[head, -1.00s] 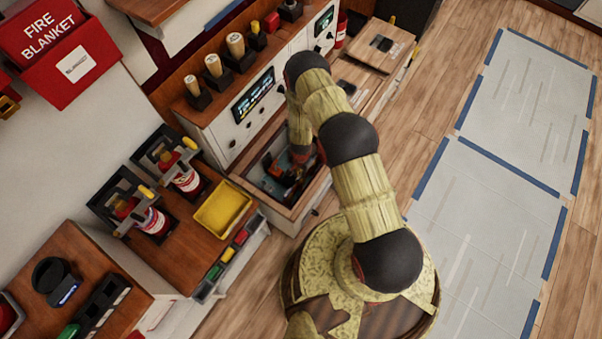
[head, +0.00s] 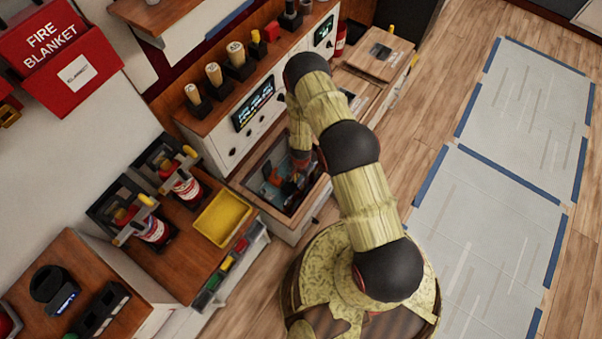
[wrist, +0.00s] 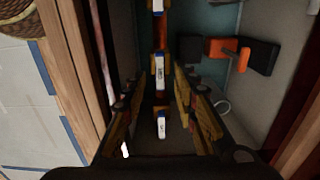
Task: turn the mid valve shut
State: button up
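An open recess or drawer (head: 252,197) in the white cabinet holds the valve parts. In the wrist view an orange lever with black grips (wrist: 233,52) lies at the upper right. A pipe-like row with several white tags (wrist: 160,72) runs down the middle. I cannot tell which part is the mid valve. My gripper (wrist: 161,95) is open, with its fingers apart on either side of the tagged row and nothing seen clamped between them. In the head view my gripper (head: 297,178) reaches down into the recess, and its fingertips are hard to make out.
A dark display panel (head: 253,103) and a shelf of wooden-topped handles (head: 214,74) stand behind the recess. A yellow tray (head: 222,218) and red-and-white canisters (head: 186,188) sit to the left. The recess walls are close around my gripper. Open floor lies to the right.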

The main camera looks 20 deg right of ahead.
aim_at(301, 182)
notch_tip(301, 182, up, 10)
jog(key=shift+f, duration=0.2)
dwell(0.5)
dwell(0.6)
